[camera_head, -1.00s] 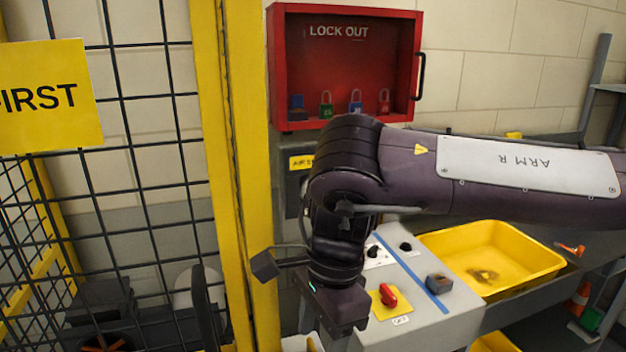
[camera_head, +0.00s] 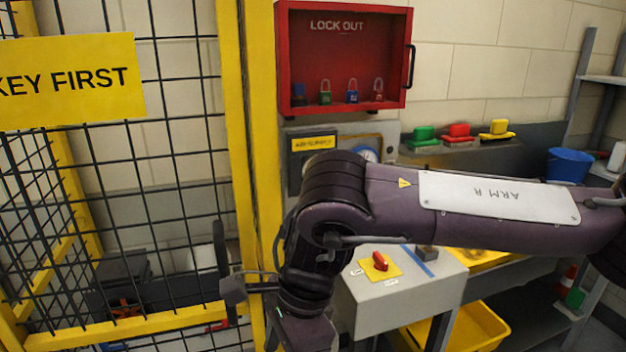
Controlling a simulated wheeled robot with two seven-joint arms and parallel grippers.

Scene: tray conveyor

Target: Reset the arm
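My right arm (camera_head: 390,205), marked ARM R, comes in from the right and bends down at its elbow. Its wrist end (camera_head: 303,332) runs to the bottom edge, and no fingertips can be made out. A red switch (camera_head: 380,261) on a yellow plate sits on the grey console (camera_head: 402,295), right of my wrist and apart from it in the picture. My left gripper is not in view.
A mesh fence (camera_head: 180,170) with a yellow post (camera_head: 245,130) and a KEY FIRST sign (camera_head: 70,80) fills the left. A red LOCK OUT box (camera_head: 343,55) with several padlocks hangs behind. A yellow bin (camera_head: 480,330) and a blue bucket (camera_head: 568,166) are at right.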

